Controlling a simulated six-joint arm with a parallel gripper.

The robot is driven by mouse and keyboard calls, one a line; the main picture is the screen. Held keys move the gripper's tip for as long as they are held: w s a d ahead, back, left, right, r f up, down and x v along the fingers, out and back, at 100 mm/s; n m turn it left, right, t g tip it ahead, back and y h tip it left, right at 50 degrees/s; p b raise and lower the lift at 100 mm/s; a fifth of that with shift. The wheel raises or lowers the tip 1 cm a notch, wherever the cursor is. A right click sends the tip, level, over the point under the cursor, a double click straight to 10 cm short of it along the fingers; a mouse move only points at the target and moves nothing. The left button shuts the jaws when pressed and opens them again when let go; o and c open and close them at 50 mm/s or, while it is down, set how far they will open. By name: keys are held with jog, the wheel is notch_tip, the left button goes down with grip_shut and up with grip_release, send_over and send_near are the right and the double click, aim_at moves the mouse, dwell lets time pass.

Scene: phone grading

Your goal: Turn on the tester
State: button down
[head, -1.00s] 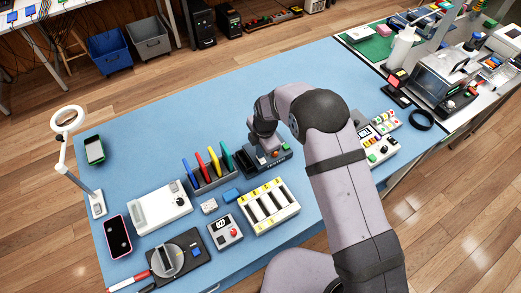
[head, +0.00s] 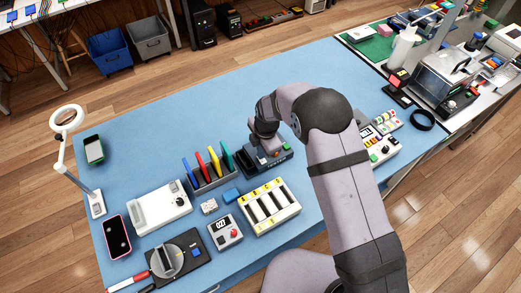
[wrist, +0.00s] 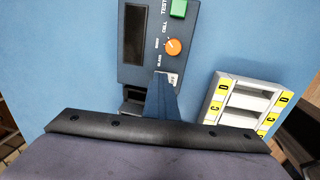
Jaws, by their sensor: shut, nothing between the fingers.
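The tester (head: 280,158) is a dark blue-grey box near the middle of the blue table, partly hidden by my arm in the head view. My gripper also shows over the tester's left part in the head view (head: 260,146).
A white rack with yellow labels (head: 286,190) stands close in front of the tester. A holder with coloured upright pieces (head: 213,180) is to its left. A button panel (head: 377,146) lies right of my arm. The table behind the tester is clear.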

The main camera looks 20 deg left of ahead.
jog(key=shift+s+d+f, duration=0.1)
jog(key=shift+s+d, duration=0.35)
jog(key=shift+s, duration=0.05)
jog(key=shift+w, duration=0.1)
jog(key=shift+r+p, duration=0.55)
jog(key=shift+r, duration=0.2)
notch_tip(320, 180, up, 12)
jog(key=s+d+b, duration=0.1)
jog(key=b, duration=0.1)
jog(key=shift+s+d+r, duration=0.15)
jog(key=shift+s+r, duration=0.05)
jog(key=shift+r, duration=0.05)
